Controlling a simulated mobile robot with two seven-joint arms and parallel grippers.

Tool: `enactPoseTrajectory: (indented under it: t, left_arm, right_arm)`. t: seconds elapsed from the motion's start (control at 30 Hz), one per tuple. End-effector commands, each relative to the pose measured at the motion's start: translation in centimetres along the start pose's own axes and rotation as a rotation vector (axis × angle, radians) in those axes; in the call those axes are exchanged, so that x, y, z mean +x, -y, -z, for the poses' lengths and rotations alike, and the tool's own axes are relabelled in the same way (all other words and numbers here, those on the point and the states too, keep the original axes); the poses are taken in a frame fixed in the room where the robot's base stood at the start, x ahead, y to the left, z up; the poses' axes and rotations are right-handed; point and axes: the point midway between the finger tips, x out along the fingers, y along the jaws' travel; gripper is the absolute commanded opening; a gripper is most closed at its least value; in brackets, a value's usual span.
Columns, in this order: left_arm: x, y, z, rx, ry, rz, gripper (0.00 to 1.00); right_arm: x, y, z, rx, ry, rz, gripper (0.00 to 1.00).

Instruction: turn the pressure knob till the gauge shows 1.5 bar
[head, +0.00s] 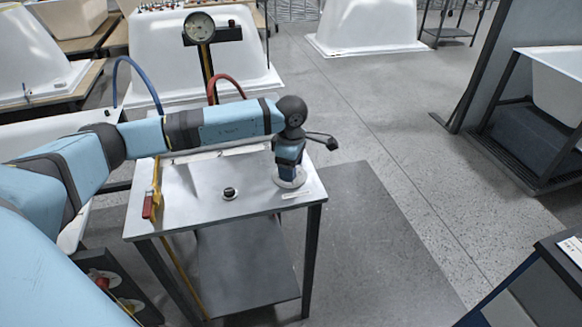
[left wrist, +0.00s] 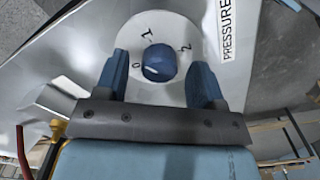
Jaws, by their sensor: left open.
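The pressure knob (left wrist: 160,62) is round and blue. It sits on a white dial disc (left wrist: 205,22) marked 0, 1 and 2, beside a label reading PRESSURE (left wrist: 226,30). My left gripper (left wrist: 158,72) is open, with one finger on each side of the knob and gaps visible. In the head view the left gripper (head: 290,170) points down over the dial disc (head: 291,182) at the table's right end and hides the knob. The round gauge (head: 200,27) stands on a post behind the table; its needle is too small to read. My right gripper is not in view.
The metal table (head: 190,205) also carries a small black round part (head: 230,193) and a red-handled tool (head: 149,205) at its left edge. Blue (head: 140,75) and red (head: 228,80) hoses arch behind my arm. White tub shells (head: 365,25) stand farther back.

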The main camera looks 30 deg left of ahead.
Motion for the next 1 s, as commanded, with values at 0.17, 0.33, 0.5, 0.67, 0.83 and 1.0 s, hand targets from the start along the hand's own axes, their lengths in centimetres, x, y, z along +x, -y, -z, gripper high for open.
enactPoseTrajectory:
  t: [0.17,0.33,0.5,0.67,0.83,1.0]
  left_arm:
    - [-3.4,-0.1,0.0,0.0,0.001,-0.005,0.63]
    - [-7.4,-0.1,0.0,0.001,0.001,-0.005,0.63]
    - [-10.7,-0.1,0.0,0.0,0.001,-0.004,0.63]
    - [-12.5,0.0,0.0,0.0,0.001,-0.002,0.63]
    - [-13.2,0.0,0.0,0.0,-0.001,-0.001,0.63]
    - [-13.2,0.0,0.0,0.0,-0.001,-0.001,0.63]
  right_arm:
    - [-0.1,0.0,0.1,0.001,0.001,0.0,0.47]
    - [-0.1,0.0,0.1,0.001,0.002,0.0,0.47]
    - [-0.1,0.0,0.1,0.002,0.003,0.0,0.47]
    - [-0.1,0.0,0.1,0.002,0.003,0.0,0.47]
    - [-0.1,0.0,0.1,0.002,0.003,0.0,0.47]
    - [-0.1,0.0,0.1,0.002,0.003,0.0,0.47]
